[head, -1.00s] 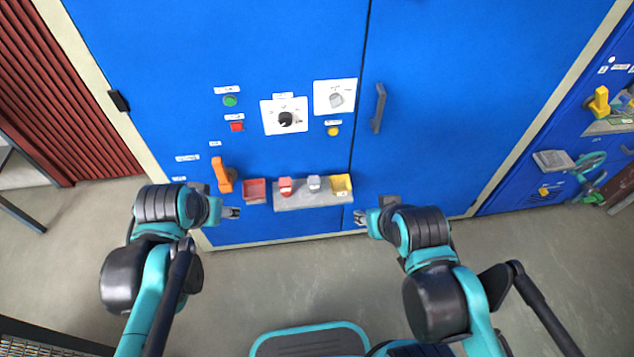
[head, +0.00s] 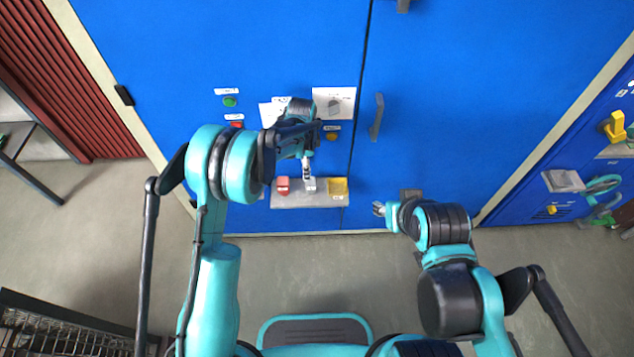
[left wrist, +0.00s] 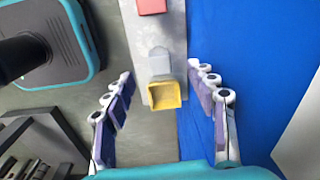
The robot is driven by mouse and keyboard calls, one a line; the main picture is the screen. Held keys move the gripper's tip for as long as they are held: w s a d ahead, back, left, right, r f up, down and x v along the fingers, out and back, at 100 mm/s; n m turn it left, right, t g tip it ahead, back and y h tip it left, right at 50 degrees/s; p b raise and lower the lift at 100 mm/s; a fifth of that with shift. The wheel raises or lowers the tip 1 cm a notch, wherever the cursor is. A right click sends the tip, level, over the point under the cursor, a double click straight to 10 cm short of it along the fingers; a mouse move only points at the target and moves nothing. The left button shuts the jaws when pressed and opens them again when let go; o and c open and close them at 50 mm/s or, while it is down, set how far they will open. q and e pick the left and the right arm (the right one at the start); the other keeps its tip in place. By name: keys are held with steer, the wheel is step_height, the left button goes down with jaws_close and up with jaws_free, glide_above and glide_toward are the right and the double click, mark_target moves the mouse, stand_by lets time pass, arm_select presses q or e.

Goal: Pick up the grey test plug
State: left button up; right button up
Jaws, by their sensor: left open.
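The grey test plug (head: 309,185) stands on a grey shelf (head: 290,201) on the blue cabinet front, between a red plug (head: 283,185) and a yellow bin (head: 338,187). My left gripper (head: 307,172) is at the grey plug in the head view and partly covers it. In the left wrist view, my left gripper (left wrist: 160,83) is open, with fingers on both sides of the shelf. The grey plug (left wrist: 159,61) shows between and just beyond the fingertips, not gripped. My right gripper (head: 378,208) is right of the shelf, too small to judge.
The yellow bin (left wrist: 167,93) lies between my left fingers in the wrist view, beside the grey plug. A door handle (head: 377,117) sticks out above right of the shelf.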

mark_target(311, 183)
arm_select(q)
steer(key=shift+m, duration=0.5)
steer(key=f, duration=0.2)
steer(key=d+f, duration=0.1)
steer(key=f, duration=0.1)
steer(key=f+b, duration=0.1)
steer(key=f, duration=0.1)
steer(key=shift+w+d, duration=0.15)
steer(key=shift+d, duration=0.15)
step_height(311, 183, down, 5)
steer(key=shift+f+b, duration=0.1)
steer(key=shift+b, duration=1.15)
steer(key=c, duration=1.3)
